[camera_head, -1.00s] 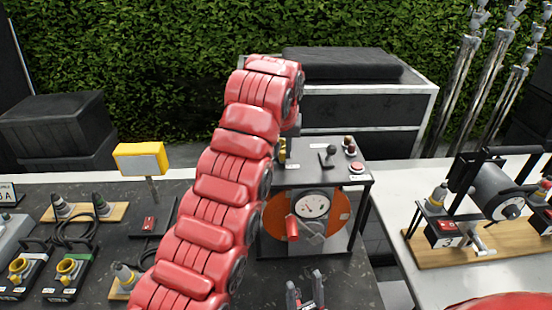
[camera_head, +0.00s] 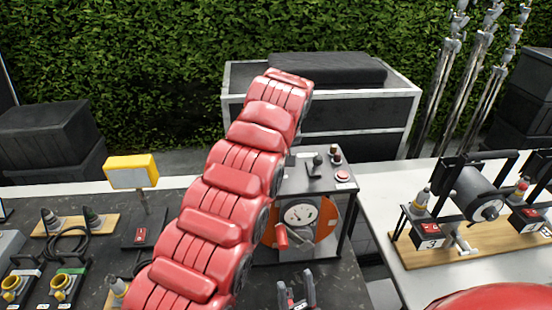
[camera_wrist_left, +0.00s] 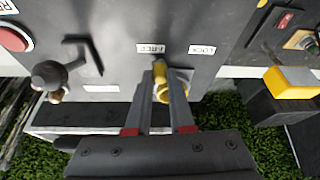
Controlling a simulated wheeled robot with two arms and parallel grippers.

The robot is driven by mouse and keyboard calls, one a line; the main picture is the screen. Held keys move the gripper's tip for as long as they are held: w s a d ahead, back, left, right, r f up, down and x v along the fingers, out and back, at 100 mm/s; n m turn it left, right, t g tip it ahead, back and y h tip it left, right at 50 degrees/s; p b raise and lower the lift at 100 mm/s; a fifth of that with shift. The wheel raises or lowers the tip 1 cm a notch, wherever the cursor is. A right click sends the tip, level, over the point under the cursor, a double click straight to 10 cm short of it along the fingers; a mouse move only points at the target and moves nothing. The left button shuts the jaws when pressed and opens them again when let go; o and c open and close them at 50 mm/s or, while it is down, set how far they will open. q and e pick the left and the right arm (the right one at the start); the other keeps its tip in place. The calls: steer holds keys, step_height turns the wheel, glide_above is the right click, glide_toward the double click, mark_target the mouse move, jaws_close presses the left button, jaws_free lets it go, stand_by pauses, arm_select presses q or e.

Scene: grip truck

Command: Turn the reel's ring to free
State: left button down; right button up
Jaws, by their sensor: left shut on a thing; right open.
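My left gripper (camera_wrist_left: 168,75) is shut on the ring, one finger on each side. In the head view my red left arm hides this gripper and the ring. My right gripper (camera_head: 296,286) is open and empty, low in front of the box.
A black lever (camera_head: 318,160) and red button (camera_head: 342,175) share the box top. A black drum on a wooden board (camera_head: 480,250) stands on the right table. A hedge and dark cases are behind.

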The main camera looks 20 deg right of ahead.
arm_select(q)
steer(key=c, duration=0.8)
jaws_free()
steer(key=shift+r, duration=0.1)
steer(key=shift+s+r, duration=0.15)
steer(key=shift+r, duration=0.2)
steer(key=p+v, duration=0.6)
steer(key=v, duration=1)
steer(key=shift+s+r, duration=0.2)
steer(key=shift+w, duration=0.1)
